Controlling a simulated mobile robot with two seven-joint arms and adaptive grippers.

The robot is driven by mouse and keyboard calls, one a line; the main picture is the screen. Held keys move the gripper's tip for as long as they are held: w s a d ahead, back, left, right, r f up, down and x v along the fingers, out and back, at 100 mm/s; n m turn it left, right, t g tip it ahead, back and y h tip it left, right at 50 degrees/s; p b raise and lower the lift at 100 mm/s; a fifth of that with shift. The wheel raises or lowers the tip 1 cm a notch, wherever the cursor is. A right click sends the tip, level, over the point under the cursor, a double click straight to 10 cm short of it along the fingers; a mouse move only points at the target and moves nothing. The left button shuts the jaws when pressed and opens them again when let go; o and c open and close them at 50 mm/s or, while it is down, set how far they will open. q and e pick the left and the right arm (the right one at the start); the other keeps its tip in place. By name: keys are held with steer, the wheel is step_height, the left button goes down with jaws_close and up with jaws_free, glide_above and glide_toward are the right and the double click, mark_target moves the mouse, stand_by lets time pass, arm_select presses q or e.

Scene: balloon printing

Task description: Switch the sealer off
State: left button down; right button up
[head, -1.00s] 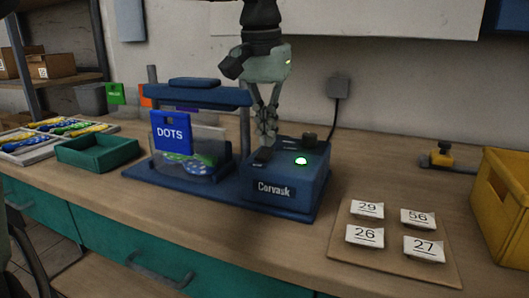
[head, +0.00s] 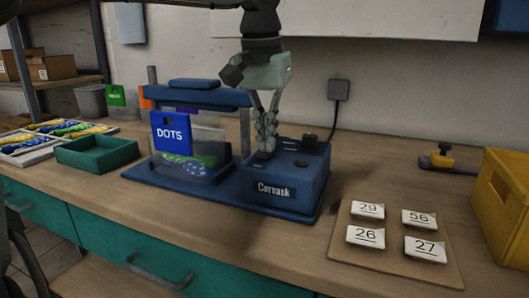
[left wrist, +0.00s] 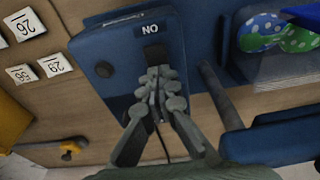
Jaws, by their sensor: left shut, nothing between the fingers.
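The blue sealer (head: 290,190), marked Corvask, stands on the bench with its control box at the right. The round lamp (head: 301,163) on top is dark; it also shows in the left wrist view (left wrist: 104,69). A black switch (left wrist: 154,52) sits beside an ON label (left wrist: 150,30). My left gripper (head: 266,147) points down over the box, shut and empty. Its fingertips, also in the left wrist view (left wrist: 158,76), are right at the switch and partly cover it; I cannot tell whether they touch. My right gripper is not in view.
A blue DOTS card (head: 171,133) and dotted balloons (head: 184,167) are at the sealer's left. A green tray (head: 97,153) lies farther left. A board (head: 395,250) with numbered cards and a yellow crate (head: 503,205) are at the right. A cable runs to the wall socket (head: 339,89).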

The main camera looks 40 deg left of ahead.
arm_select(q)
steer(key=shift+s+r+p, duration=0.1)
steer(key=shift+r+p, duration=2.4)
steer(key=shift+r+b, duration=0.15)
steer(key=shift+b, duration=0.15)
steer(key=shift+r, duration=0.75)
